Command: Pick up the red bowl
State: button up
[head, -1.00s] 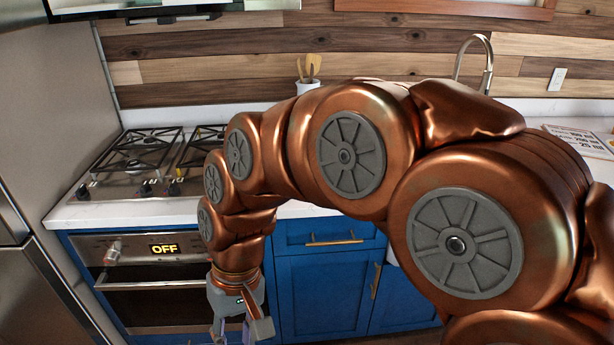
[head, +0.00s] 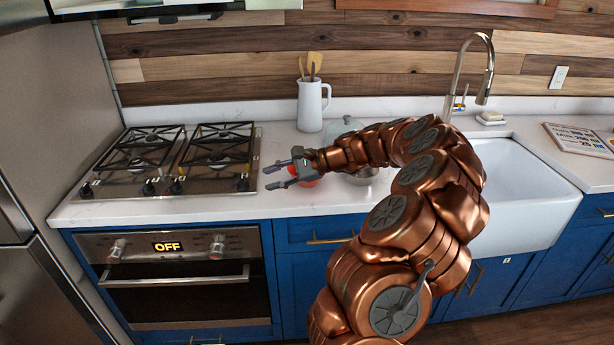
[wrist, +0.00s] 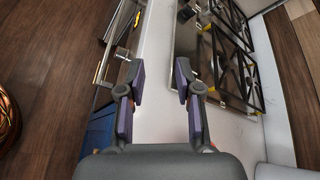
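A gas stove (head: 180,158) lies to the left. A white pitcher (head: 311,106) with wooden utensils and a glass-like lidded dish (head: 345,126) stand behind. A metal bowl (head: 360,176) is close to my forearm. A white sink (head: 525,190) is to the right.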

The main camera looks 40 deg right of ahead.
jog(key=s+d+f+m+t+h, duration=0.1)
jog(key=d+m, duration=0.1)
jog(key=d, duration=0.3)
jog(key=s+d+f+m+t+h, duration=0.1)
jog(key=d+f+m, duration=0.1)
jog(key=d, duration=0.3)
jog(key=s+d+f+m+t+h, duration=0.1)
jog(key=d+f+m, duration=0.1)
jog(key=d, duration=0.4)
jog(key=shift+s+f, duration=0.25)
jog(key=shift+s, duration=0.05)
jog(key=shift+w+d+f+h, duration=0.1)
jog(key=shift+w+h, duration=0.1)
jog(key=shift+h, duration=0.1)
jog(key=shift+a+p+x, duration=0.2)
jog(key=shift+p+x, duration=0.7)
jog(key=shift+x, duration=0.75)
jog(key=shift+p+x, duration=0.6)
jog(key=shift+x, duration=1.3)
jog(key=shift+a, duration=0.15)
grip_shut()
